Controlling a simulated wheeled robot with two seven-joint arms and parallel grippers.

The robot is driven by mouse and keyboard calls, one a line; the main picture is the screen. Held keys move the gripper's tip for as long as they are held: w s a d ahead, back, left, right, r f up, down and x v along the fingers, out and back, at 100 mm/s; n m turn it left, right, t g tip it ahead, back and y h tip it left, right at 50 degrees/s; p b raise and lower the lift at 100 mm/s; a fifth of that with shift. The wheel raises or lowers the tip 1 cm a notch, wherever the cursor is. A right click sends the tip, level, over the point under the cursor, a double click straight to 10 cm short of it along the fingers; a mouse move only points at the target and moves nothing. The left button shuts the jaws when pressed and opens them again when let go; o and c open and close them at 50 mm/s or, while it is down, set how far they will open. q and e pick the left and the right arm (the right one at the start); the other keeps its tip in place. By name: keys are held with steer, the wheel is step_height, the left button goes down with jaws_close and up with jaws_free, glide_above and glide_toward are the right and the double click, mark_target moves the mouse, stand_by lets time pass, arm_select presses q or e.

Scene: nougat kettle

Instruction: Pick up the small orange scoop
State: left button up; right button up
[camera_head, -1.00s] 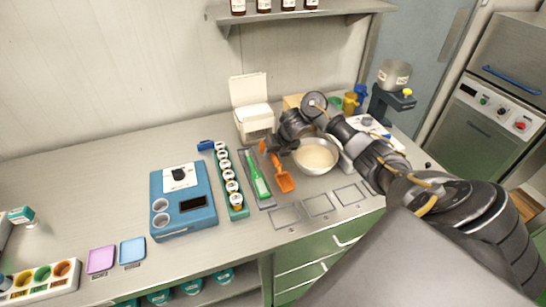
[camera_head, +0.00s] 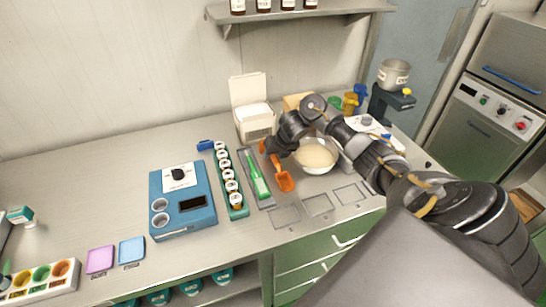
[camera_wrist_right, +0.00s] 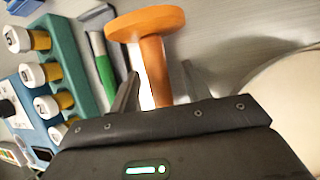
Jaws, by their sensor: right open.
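The small orange scoop (camera_head: 285,182) lies on the steel counter, between the grey tray with a green-handled tool (camera_head: 259,182) and the white bowl (camera_head: 317,156). My right gripper (camera_head: 272,152) is at the far, handle end of the scoop, low over the counter. In the right wrist view, the scoop (camera_wrist_right: 152,55) runs down between the two fingers of my open right gripper (camera_wrist_right: 160,75). One finger shows on each side with a gap, and the lower part of the scoop is hidden by the gripper body. My left gripper is not in view.
A row of white-capped vials in a green rack (camera_head: 236,209) stands left of the tray. A white open-lidded box (camera_head: 256,124) stands behind the gripper. The bowl of pale contents is close on the right. Marked squares (camera_head: 318,205) at the front are empty.

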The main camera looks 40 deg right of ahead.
jaws_close()
stand_by(0.3)
